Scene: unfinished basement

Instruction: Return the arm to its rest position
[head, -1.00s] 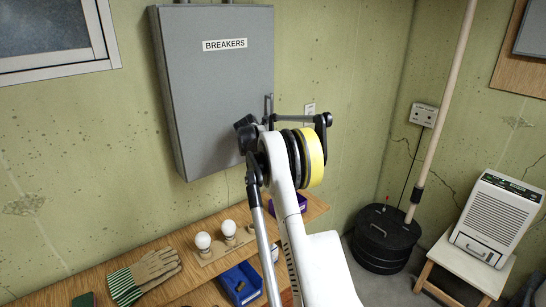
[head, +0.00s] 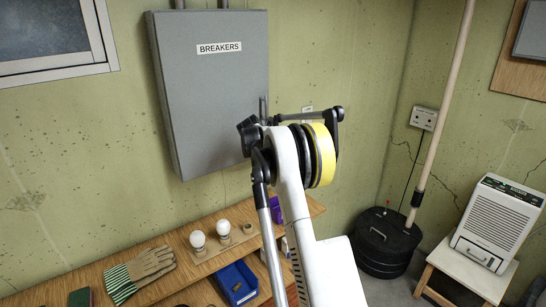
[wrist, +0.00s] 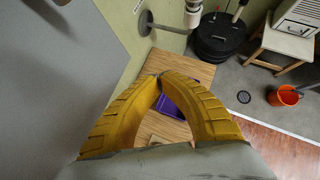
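My arm (head: 290,170) is raised in front of the wall, to the right of a grey breaker box (head: 212,95) labelled BREAKERS, whose door looks closed. In the wrist view my gripper (wrist: 158,76) points out over the workbench, its two yellow fingers meeting at the tips with nothing seen between them. In the head view my fingers cannot be made out behind the arm.
The wooden workbench (head: 165,262) below holds gloves (head: 150,263), bulbs (head: 223,228), a blue bin (head: 237,282) and a purple bin (head: 276,211). At right stand a black round container (head: 386,240), a dehumidifier (head: 497,222) on a stool and an orange bucket (wrist: 286,97). Floor between is open.

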